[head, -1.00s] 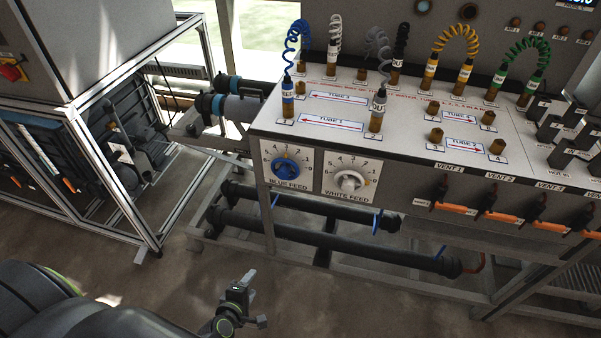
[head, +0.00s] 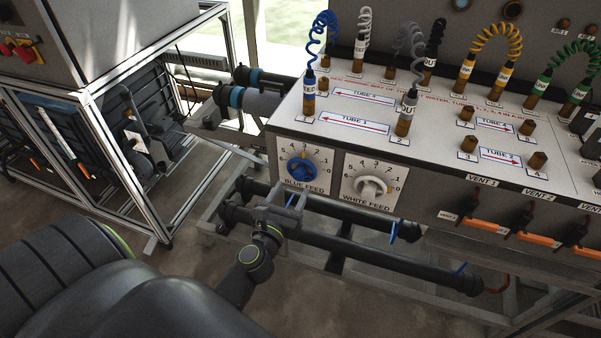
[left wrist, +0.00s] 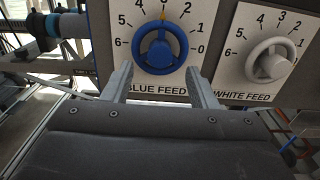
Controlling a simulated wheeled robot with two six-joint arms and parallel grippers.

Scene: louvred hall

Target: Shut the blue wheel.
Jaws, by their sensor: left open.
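The blue wheel (head: 302,168) is on the front panel's left end, on a white plate marked BLUE FEED with a scale from 0 at right to 6 at left. In the left wrist view the blue wheel (left wrist: 160,47) has a yellow mark at its top, near the middle of the scale. My left gripper (head: 285,198) is open and empty, just below and in front of the wheel. In the left wrist view its two fingers (left wrist: 161,83) stand either side of the wheel's lower part, apparently apart from it. My right gripper is not in view.
The white wheel (head: 370,187), marked WHITE FEED, sits close to the right of the blue one. Dark horizontal pipes (head: 350,243) run below the panel. Orange vent handles (head: 540,238) line the panel further right. A metal-framed cabinet (head: 130,120) stands at left.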

